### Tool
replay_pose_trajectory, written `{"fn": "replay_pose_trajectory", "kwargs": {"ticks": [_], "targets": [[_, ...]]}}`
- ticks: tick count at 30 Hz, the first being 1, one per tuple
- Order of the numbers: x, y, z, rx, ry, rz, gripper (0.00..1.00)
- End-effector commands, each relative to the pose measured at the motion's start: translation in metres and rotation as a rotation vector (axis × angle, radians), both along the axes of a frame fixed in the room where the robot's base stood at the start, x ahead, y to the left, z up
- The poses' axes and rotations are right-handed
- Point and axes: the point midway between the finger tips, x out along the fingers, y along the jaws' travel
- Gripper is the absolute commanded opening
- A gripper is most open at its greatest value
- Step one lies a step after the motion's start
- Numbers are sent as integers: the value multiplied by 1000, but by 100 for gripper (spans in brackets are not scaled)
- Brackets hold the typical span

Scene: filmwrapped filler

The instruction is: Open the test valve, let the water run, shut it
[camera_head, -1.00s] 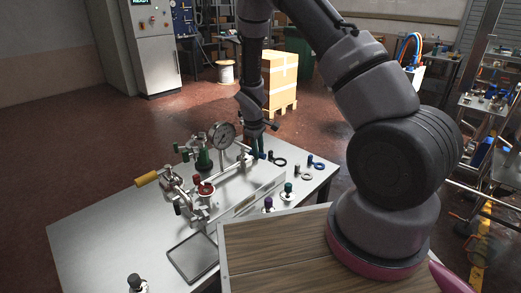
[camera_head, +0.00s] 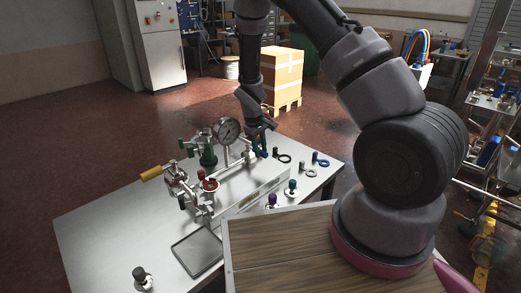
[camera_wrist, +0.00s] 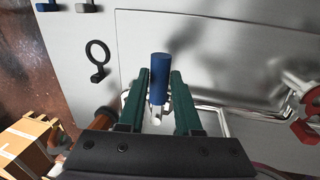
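A metal pipe rig with valves and a round pressure gauge (camera_head: 228,131) stands on the bench. A blue-sleeved lever handle (camera_wrist: 159,78) sits at its far right end, its blue tip also showing in the head view (camera_head: 263,154). My gripper (camera_wrist: 161,75) is open, its two green fingers on either side of the blue handle, with small gaps visible. Other handles on the rig are a red one (camera_head: 210,185) and a yellow lever (camera_head: 151,174). No running water is visible. Which handle is the test valve is not labelled legibly.
A dark-rimmed shallow tray (camera_head: 197,251) lies at the bench front. Small loose fittings, including a black ring tag (camera_wrist: 98,53), lie near the gripper. Purple (camera_head: 272,200) and teal (camera_head: 292,186) topped parts stand to the right.

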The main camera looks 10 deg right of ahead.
Motion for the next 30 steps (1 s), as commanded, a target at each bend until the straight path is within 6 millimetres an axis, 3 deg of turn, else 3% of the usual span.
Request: {"fn": "replay_pose_trajectory", "kwargs": {"ticks": [1,2,14,30], "targets": [[0,1,0,1,0,1,54],[0,1,0,1,0,1,60],[0,2,6,1,-1,2,60],[-10,18,97,2,-2,3,60]]}}
